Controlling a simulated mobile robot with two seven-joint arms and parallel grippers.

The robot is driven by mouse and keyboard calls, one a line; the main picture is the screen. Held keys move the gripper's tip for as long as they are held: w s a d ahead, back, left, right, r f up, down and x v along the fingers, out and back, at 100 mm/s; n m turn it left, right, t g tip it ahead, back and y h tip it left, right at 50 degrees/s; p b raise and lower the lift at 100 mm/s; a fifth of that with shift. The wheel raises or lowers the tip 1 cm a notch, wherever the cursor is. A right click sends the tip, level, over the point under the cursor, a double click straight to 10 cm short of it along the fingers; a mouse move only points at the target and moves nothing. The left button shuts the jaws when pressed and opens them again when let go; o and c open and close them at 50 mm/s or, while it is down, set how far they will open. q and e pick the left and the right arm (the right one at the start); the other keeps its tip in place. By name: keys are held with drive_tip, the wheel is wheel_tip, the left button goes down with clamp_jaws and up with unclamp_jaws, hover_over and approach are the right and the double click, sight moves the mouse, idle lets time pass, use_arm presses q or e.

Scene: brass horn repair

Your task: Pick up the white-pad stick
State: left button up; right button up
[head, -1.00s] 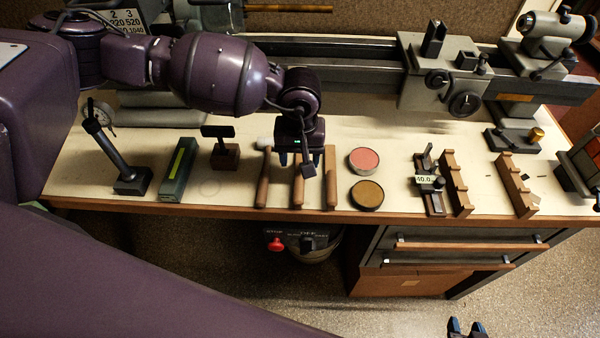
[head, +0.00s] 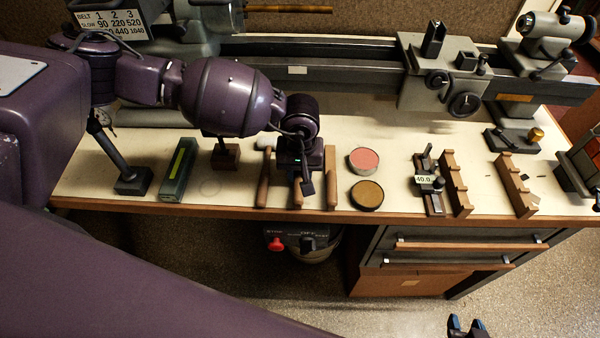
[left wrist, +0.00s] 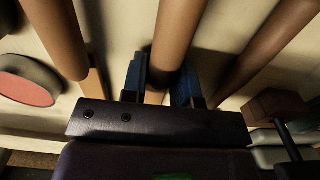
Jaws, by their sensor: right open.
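Three brown sticks lie side by side on the bench: a left stick (head: 264,183), a middle stick (head: 298,201) and a right stick (head: 331,180). A pale piece (head: 266,142) shows at the far end of the left stick. The far end of the middle stick is hidden by my left gripper (head: 300,178), so I cannot tell its pad colour. In the left wrist view, the blue fingers of my left gripper (left wrist: 162,85) are open on either side of the middle stick (left wrist: 172,40). My right gripper (head: 467,327) is open and empty at the bottom edge, away from the bench.
A red-topped tin (head: 364,160) and a brown-topped tin (head: 367,194) stand right of the sticks. A green box (head: 177,170) and a wooden block (head: 225,157) stand to the left. Notched wooden racks (head: 455,184) are further right. A lathe bed (head: 340,70) runs behind.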

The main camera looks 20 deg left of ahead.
use_arm(q)
drive_tip(key=shift+c, duration=0.7)
drive_tip(key=shift+r, duration=0.1)
